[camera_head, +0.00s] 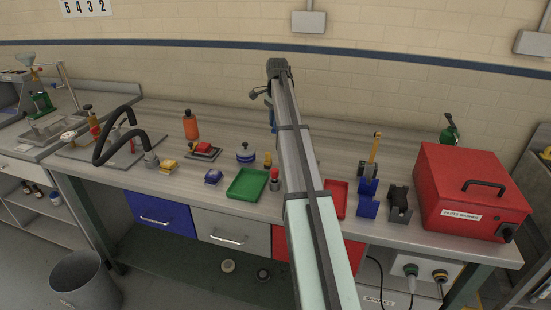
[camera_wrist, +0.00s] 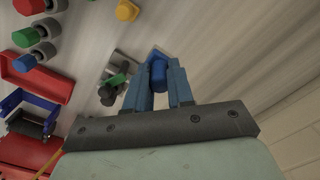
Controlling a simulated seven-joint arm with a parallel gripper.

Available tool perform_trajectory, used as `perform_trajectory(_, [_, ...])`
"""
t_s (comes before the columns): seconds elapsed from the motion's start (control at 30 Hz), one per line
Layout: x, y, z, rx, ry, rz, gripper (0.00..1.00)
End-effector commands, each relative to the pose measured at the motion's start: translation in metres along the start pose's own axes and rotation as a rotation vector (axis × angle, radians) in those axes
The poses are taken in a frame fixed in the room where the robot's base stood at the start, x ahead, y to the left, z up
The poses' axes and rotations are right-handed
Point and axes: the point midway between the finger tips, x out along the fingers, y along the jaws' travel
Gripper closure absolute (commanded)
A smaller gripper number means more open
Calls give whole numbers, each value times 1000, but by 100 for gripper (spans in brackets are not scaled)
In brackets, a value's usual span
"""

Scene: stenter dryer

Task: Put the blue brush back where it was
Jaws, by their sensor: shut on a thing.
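In the wrist view, my gripper (camera_wrist: 160,85) is shut on a blue thing (camera_wrist: 158,73), which I take to be the blue brush. A flat blue part shows around its far end, over the pale bench; I cannot tell whether it touches the bench. In the head view my arm hides most of the gripper and the brush. Only a small bluish part (camera_head: 271,115) shows at the arm's left edge. Blue holders (camera_head: 367,208) stand right of the arm; an upright yellow-orange handled tool (camera_head: 374,150) is at the rear one.
A green tray (camera_head: 247,186) lies left of my arm, and a red tray (camera_head: 337,198) lies right of it. A dark holder (camera_head: 399,207) and a large red box (camera_head: 470,195) stand farther right. Bottles and small blocks occupy the left. The back bench strip is mostly clear.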

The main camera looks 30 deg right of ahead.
Motion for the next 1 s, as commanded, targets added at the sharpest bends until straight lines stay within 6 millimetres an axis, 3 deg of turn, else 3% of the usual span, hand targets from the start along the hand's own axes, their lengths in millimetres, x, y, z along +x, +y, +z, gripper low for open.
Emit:
perform_trajectory(0.17, [9,0,0,24,13,25,100])
perform_trajectory(0.5, [58,2,0,22,12,26,100])
perform_trajectory(1.0, [101,2,-1,21,12,24,100])
